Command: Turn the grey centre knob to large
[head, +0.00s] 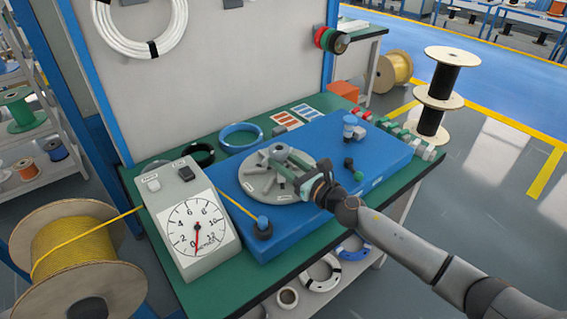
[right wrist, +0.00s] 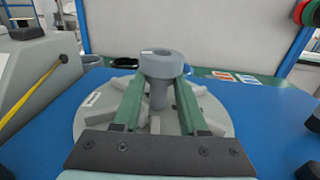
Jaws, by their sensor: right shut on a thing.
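The grey centre knob (head: 278,151) stands up from the middle of a round grey disc (head: 256,187) on the blue block. In the right wrist view the knob (right wrist: 162,62) has a round top with a hole, and the disc (right wrist: 216,108) carries several grey blocks and a small white label. My right gripper (head: 285,162) reaches in from the right, its green fingers on either side of the knob. In the right wrist view the gripper (right wrist: 160,92) is shut on the knob's stem. The label's text is too small to read. My left gripper is out of view.
A grey gauge box (head: 215,239) stands at the left, its red needle pointing down. A yellow cable runs from a wooden spool (head: 75,241) past it to a black roller (head: 263,229).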

